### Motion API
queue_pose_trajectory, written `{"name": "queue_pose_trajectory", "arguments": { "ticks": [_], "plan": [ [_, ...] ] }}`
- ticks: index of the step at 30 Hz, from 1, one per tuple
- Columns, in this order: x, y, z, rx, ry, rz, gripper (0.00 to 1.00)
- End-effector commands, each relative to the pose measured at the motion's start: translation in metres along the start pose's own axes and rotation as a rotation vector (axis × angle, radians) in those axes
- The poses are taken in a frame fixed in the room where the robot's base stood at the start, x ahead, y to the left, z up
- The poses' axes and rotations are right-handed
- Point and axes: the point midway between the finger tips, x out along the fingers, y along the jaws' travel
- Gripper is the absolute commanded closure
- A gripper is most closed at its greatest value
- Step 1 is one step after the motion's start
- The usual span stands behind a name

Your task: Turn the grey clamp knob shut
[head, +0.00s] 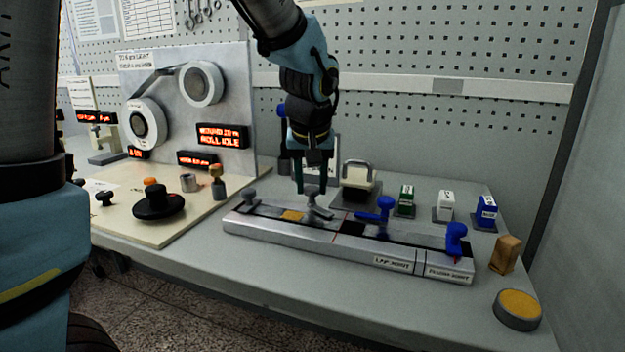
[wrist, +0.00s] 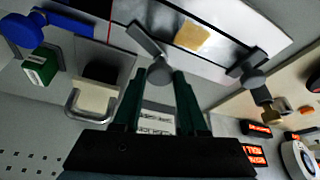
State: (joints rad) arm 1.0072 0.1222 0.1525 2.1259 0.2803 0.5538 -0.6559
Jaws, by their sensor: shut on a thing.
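My gripper (head: 311,188) points down over the splicing block (head: 300,236), with its dark green fingers on either side of a grey clamp knob (head: 319,212). In the wrist view the fingertips (wrist: 159,76) are shut on the round hub of this grey knob (wrist: 158,71), and its flat arm reaches toward the upper left. The block is a long silver bar with labels for a lap joint and another joint. A second grey clamp (head: 250,198) sits at the block's left end, also visible in the wrist view (wrist: 252,77). A yellowish piece (head: 292,215) lies on the block between them.
Blue clamps (head: 382,208) stand further right on the block. Behind it are a metal-handled item (head: 358,184) and green, white and blue small boxes (head: 406,200). A spindle panel (head: 185,95) stands left. A wooden block (head: 505,254) and yellow-topped disc (head: 518,308) are at right.

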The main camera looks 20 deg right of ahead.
Motion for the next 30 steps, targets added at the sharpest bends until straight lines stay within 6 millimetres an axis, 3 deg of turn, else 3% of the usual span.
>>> {"name": "queue_pose_trajectory", "arguments": {
  "ticks": [30],
  "plan": [
    [0.0039, -0.0073, -0.003, 0.852, 0.001, 0.355, 1.0]
  ]
}}
